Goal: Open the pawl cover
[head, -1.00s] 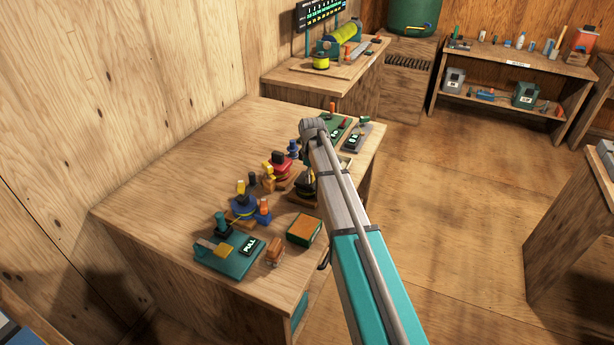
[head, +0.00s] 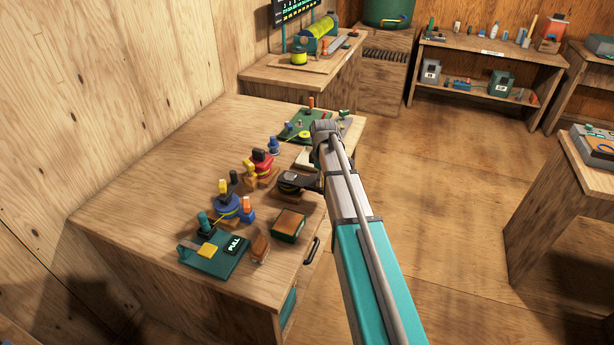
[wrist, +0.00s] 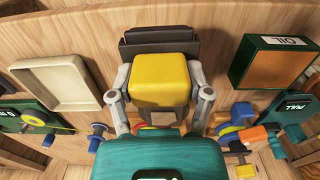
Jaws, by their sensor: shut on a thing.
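My gripper (wrist: 160,95) shows in the wrist view, its two grey fingers on either side of a yellow block (wrist: 160,78), shut on it. A dark grey stepped piece (wrist: 160,42) sits just beyond the block. I cannot tell whether block and dark piece are one part, or which is the pawl cover. In the head view a dark round-topped unit (head: 289,181) stands on the bench near the arm's end. My arm hides part of that spot, and the yellow block does not show there.
The green OIL box (wrist: 275,65) and PULL board (wrist: 294,105) are at right in the wrist view, a beige tray (wrist: 57,82) at left. Blue and red reels (head: 228,205) stand close by on the bench (head: 150,165). The bench's left part is clear.

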